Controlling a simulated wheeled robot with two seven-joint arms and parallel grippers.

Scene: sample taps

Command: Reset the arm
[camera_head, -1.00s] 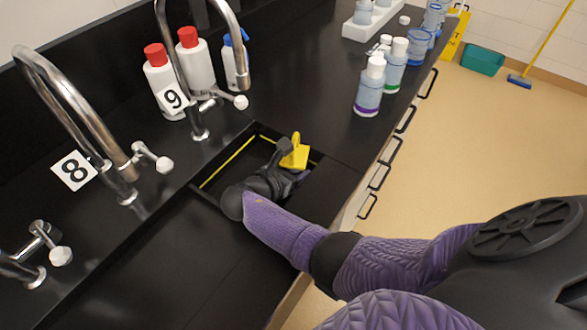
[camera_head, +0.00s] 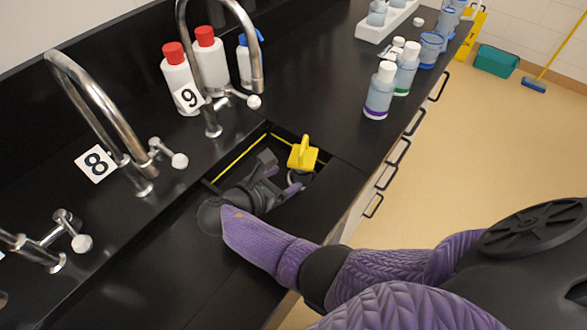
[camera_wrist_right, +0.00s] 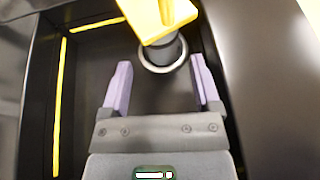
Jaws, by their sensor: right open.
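My right arm reaches into the black sink basin (camera_head: 238,158) in the counter. My right gripper (camera_head: 283,178) is low in the basin, open, with nothing between its purple fingers. A yellow piece with an upright handle (camera_head: 303,154) stands just beyond the gripper, apart from it in the head view. In the right wrist view the yellow piece (camera_wrist_right: 158,18) sits on a dark post above a pale ring (camera_wrist_right: 162,57), ahead of the open fingers (camera_wrist_right: 160,75). My left gripper is out of view.
Taps line the counter's back, with labels 8 (camera_head: 96,164) and 9 (camera_head: 188,97). Red-capped bottles (camera_head: 208,62) stand behind tap 9. The basin's walls surround my gripper.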

